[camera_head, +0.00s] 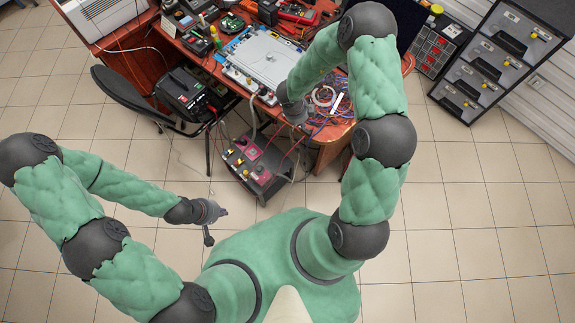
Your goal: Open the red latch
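A dark unit (258,165) with red patches, yellow knobs and hoses stands on the floor in front of the desk. Small red parts (263,177) show on its top, but I cannot tell which one is the latch. My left gripper (217,227) is left of and nearer than the unit, over the floor, apart from it. Its two fingers are spread and hold nothing. My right gripper (301,124) points down above the unit's right side, by the desk edge. Its fingers are too small and partly hidden, so their opening and any contact with the hoses are unclear.
A red-brown desk (331,132) crowded with tools, cables and a silver case (262,62) stands behind the unit. A black chair (132,97) and a dark battery-like box (187,92) are to the left. Drawer cabinets (497,65) stand at the right. The tiled floor in front is clear.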

